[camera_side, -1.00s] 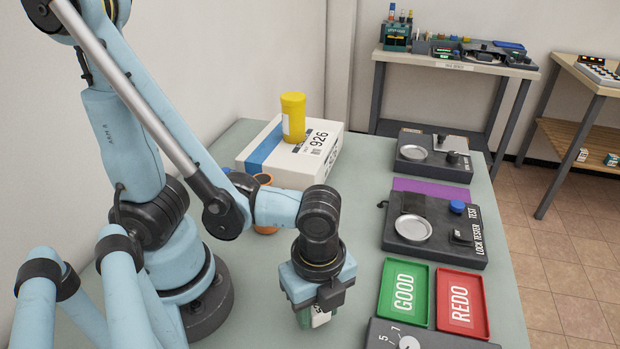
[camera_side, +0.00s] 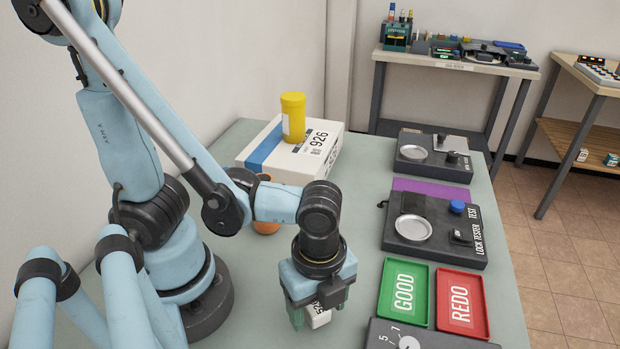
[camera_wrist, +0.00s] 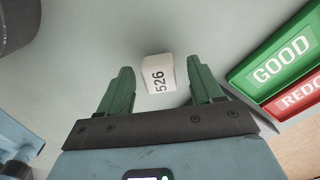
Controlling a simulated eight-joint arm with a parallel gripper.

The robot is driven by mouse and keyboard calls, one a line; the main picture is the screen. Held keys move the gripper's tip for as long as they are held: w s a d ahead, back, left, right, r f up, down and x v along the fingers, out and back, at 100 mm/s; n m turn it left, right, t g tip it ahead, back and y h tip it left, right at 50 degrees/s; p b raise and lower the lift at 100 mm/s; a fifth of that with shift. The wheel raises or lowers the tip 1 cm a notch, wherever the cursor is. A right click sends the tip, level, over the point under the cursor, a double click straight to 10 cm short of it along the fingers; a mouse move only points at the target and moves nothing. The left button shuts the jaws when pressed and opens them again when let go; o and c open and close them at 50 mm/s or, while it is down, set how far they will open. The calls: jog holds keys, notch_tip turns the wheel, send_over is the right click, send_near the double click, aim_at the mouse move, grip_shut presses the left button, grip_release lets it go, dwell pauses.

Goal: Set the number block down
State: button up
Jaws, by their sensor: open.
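The number block (camera_wrist: 161,74) is a small white block printed 526. In the wrist view it stands on the grey-green table between the two green fingers, with a clear gap on each side. In the side view the block (camera_side: 318,315) shows just below my gripper (camera_side: 318,308), partly hidden by it. My gripper also shows in the wrist view (camera_wrist: 161,88); its fingers are spread and touch nothing that I can see.
A green GOOD tray (camera_side: 404,288) and a red REDO tray (camera_side: 462,303) lie to the right. Behind them stands the lock tester (camera_side: 434,229). A white box (camera_side: 295,155) marked 926 bears a yellow canister (camera_side: 293,117). An orange object (camera_side: 267,226) stands behind my arm.

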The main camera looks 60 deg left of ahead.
aim_at(317, 306)
jog(key=shift+r, duration=5.5)
jog(key=w+a+n+t, duration=0.7)
jog(key=w+a+n, duration=0.4)
jog(key=n, duration=0.7)
jog(key=shift+w+a+r, duration=0.15)
jog(key=shift+a+r, duration=0.3)
jog(key=shift+a, duration=0.8)
